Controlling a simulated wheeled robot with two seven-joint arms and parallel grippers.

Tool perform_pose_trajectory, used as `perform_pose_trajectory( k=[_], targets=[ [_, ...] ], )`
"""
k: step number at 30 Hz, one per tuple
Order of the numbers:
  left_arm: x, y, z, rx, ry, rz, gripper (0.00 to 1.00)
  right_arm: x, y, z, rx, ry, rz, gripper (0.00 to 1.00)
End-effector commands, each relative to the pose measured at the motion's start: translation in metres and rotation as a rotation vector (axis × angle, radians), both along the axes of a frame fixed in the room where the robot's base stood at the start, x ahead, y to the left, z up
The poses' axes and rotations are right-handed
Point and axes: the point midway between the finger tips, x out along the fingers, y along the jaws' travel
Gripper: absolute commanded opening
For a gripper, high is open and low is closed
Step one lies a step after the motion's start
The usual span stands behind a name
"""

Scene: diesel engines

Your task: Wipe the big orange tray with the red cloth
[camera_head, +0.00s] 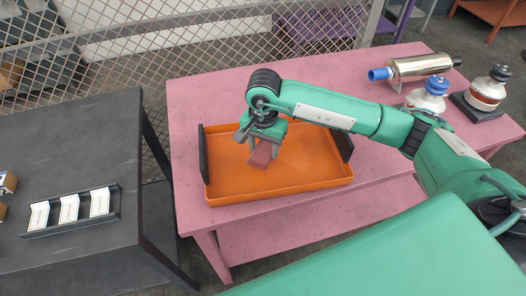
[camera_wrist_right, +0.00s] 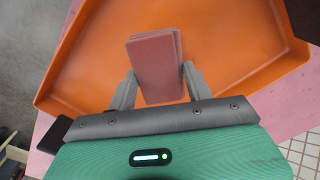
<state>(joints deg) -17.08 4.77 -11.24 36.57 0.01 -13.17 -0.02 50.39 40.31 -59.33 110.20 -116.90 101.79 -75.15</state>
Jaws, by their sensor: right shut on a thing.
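The big orange tray (camera_head: 310,172) lies on a pink table, with a dark handle at each short end. It also fills much of the right wrist view (camera_wrist_right: 225,50). The red cloth (camera_head: 261,155) is a folded, block-like pad over the left half of the tray. My right gripper (camera_head: 264,140) is above the tray and shut on the cloth. In the right wrist view the cloth (camera_wrist_right: 156,62) sticks out between the two grey fingers. I cannot tell whether the cloth touches the tray floor. My left gripper is not in view.
The pink table (camera_head: 210,100) also bears a metal cylinder with a blue end (camera_head: 418,67) and turbo-like parts (camera_head: 428,97) at the right. A dark table (camera_head: 80,130) with a black rack of white cards (camera_head: 70,210) stands at the left. A mesh fence (camera_head: 200,40) runs behind.

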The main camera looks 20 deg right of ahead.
Motion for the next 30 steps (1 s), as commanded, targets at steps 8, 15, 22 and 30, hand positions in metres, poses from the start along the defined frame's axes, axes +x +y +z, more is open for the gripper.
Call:
perform_pose_trajectory(
  k=[8, 15, 22, 30],
  targets=[
    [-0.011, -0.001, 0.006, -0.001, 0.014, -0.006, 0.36, 0.004, -0.003, 0.027, -0.001, -0.002, -0.008, 0.33],
    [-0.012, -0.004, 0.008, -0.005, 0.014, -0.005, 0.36, 0.004, -0.004, 0.035, 0.000, 0.000, -0.012, 0.33],
    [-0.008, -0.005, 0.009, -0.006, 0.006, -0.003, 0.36, 0.005, -0.004, 0.034, 0.000, 0.000, -0.012, 0.33],
    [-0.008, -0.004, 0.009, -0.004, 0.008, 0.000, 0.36, 0.003, -0.004, 0.034, 0.000, 0.000, 0.001, 0.33]
  ],
)
